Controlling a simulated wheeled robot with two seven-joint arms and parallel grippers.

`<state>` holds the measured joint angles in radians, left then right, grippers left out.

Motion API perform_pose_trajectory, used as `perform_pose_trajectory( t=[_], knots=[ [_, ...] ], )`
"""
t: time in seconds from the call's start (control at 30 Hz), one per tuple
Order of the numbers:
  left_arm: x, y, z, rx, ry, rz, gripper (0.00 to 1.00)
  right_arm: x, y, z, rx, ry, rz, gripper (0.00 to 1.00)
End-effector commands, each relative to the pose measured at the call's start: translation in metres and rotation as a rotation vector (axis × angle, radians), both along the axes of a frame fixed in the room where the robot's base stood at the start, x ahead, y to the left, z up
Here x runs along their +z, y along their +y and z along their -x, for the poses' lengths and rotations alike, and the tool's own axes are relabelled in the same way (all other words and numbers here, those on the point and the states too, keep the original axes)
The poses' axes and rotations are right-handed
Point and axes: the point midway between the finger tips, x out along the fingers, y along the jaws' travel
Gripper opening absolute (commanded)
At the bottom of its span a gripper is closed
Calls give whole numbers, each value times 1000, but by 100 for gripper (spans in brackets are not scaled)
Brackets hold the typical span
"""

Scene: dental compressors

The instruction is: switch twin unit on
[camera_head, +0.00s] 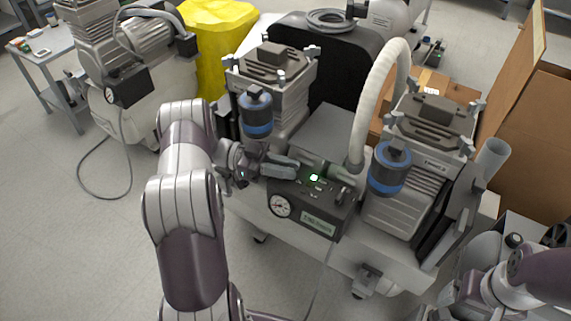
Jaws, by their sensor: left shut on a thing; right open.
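The twin unit (325,135) stands in the middle, with two motor-and-pump heads, blue-banded filters and a white hose. Its dark control box (315,205) faces me, with a round gauge (281,206), a label and a lit green light (314,177). My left gripper (290,168) is at the upper left of this box, its fingers shut on what looks like the switch, which they mostly hide. My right gripper (472,298) is at the lower right, apart from the unit; its fingers are hard to make out.
Another compressor (130,85) with a gauge stands at the left, its cable on the floor. A yellow bin (215,35) and a black case (325,55) are behind the unit. Cardboard boxes (535,125) stand at the right. The floor at front left is clear.

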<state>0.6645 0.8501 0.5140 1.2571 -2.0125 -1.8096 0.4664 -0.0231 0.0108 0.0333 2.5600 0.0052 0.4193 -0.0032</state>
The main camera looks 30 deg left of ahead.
Motion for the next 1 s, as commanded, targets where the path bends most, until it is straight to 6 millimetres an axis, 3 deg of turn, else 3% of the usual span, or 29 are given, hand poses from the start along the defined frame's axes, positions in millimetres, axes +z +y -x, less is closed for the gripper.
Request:
perform_pose_trajectory(
  t=[0.3,0.83,0.87,0.9,0.93,1.0],
  knots=[
    [0,-1,0,-112,1,2,0,2,0,0,0,0,0,84],
    [0,-1,0,-134,1,3,0,2,0,0,0,0,0,84],
    [0,-1,0,-134,1,3,22,2,0,0,0,0,0,84],
    [0,-1,0,-134,1,3,35,2,0,0,0,0,0,84],
    [0,-1,0,-133,1,3,39,2,0,0,0,0,0,84],
    [0,-1,0,-133,1,3,39,2,0,0,0,0,0,84]
  ],
)
